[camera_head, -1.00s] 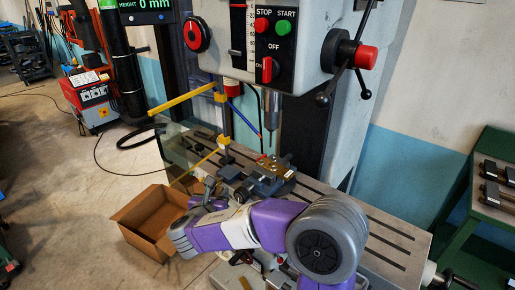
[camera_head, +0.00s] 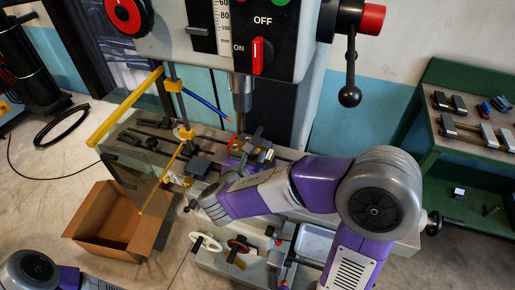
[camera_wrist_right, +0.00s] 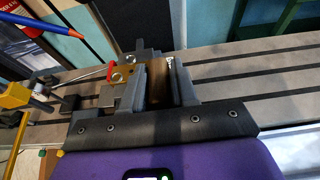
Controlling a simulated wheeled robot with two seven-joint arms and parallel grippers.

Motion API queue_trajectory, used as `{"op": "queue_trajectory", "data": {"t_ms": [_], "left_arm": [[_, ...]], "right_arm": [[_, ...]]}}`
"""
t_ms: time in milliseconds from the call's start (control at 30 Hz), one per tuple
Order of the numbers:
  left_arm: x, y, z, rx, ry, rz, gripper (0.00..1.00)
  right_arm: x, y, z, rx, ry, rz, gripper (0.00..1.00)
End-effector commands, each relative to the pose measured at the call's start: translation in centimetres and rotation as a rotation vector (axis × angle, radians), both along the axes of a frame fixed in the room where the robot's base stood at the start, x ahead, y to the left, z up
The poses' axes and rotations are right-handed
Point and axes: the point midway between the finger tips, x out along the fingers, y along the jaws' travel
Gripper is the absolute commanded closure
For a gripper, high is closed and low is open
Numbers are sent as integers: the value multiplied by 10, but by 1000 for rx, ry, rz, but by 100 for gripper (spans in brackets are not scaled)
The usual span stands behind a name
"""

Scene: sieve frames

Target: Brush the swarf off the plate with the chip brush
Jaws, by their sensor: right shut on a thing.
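The brass-coloured plate (camera_head: 266,155) is in the grey vise (camera_head: 200,167) on the drill press table, under the spindle. In the right wrist view the plate (camera_wrist_right: 122,75) shows just left of my fingers, partly hidden by them. My right gripper (camera_wrist_right: 158,66) is shut on a brown piece, which looks like the wooden handle of the chip brush (camera_wrist_right: 161,88). Its bristles cannot be made out. In the head view my right gripper (camera_head: 242,162) is beside the vise, largely behind my wrist. Pale specks, perhaps swarf, show near the fingertips. My left gripper is out of view.
The drill spindle (camera_head: 240,95) hangs close above the vise. A yellow guard bar (camera_head: 125,108) and a blue hose (camera_head: 207,106) stand to its left. An open cardboard box (camera_head: 108,225) is on the floor at left. A green bench (camera_head: 455,100) stands at right.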

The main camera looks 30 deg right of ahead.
Motion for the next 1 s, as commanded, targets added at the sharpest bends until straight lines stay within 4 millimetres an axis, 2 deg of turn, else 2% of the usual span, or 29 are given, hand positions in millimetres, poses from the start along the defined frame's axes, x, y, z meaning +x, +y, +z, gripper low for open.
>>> {"op": "queue_trajectory", "data": {"t_ms": [167, 1000], "left_arm": [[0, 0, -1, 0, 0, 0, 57], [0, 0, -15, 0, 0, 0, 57]], "right_arm": [[1, -5, -3, -2, -1, -6, 100], [62, -51, -22, -1, -1, -6, 100]]}}
